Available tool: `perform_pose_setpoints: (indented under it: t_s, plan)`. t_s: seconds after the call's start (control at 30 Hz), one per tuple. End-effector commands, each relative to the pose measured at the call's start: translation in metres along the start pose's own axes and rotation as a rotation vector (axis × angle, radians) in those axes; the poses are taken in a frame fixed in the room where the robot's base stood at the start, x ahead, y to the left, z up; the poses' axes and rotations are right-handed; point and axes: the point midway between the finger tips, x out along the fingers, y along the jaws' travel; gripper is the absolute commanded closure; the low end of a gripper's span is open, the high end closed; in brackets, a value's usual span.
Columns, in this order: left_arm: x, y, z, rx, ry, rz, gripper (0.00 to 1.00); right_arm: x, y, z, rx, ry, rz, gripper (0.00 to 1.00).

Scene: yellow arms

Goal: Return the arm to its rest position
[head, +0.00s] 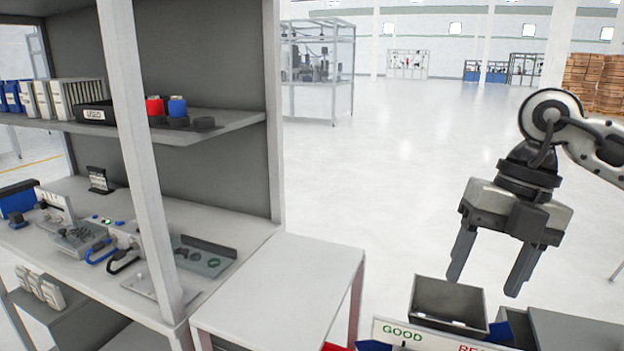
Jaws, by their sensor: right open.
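My right gripper (488,270) hangs at the right of the head view, fingers pointing down. Its two dark fingers are apart and nothing is between them. It is above and beside an open grey bin (448,300) at the bottom of the picture, and I see no contact with it. My right arm (585,135) comes in from the right edge, bent at a joint above the gripper. My left gripper is not in the picture.
A sign (425,338) reading GOOD stands before the bins. A white side table (285,290) is bare. At left, a shelf unit (140,150) holds binders, red and blue items and a workbench with devices. Open floor (390,180) lies behind.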

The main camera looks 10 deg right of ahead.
Motion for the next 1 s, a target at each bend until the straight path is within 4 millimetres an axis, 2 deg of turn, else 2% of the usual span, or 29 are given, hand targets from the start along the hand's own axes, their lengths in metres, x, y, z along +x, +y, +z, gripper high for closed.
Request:
perform_pose_setpoints:
  t_s: [0.1, 0.27, 0.4, 0.5, 0.6, 0.7, 0.77, 0.87, 0.93, 1.0]
  plan:
    - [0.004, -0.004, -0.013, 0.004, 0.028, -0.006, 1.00, 0.027, 0.031, -0.009, -0.089, 0.080, 0.109, 0.38]
    - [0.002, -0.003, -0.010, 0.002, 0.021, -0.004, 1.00, 0.064, 0.086, -0.033, -0.205, 0.223, 0.343, 0.38]
    - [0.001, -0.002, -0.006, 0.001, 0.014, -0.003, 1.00, 0.092, 0.149, -0.069, -0.260, 0.396, 0.699, 0.38]
    - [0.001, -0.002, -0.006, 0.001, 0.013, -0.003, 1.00, 0.097, 0.190, -0.088, -0.204, 0.501, 1.012, 0.38]
    - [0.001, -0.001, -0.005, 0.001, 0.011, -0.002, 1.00, 0.095, 0.216, -0.088, -0.045, 0.562, 1.312, 0.38]
    - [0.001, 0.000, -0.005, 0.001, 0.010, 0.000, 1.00, 0.099, 0.224, -0.070, 0.206, 0.573, 1.570, 0.38]
    - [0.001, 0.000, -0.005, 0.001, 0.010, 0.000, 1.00, 0.109, 0.219, -0.053, 0.399, 0.554, 1.691, 0.38]
    - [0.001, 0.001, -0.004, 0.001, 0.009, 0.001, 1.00, 0.144, 0.196, -0.022, 0.776, 0.485, 1.815, 0.38]
    - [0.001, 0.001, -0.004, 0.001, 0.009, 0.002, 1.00, 0.182, 0.168, -0.005, 1.068, 0.412, 1.835, 0.38]
    - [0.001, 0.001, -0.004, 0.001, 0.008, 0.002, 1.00, 0.226, 0.136, 0.002, 1.343, 0.335, 1.799, 0.38]
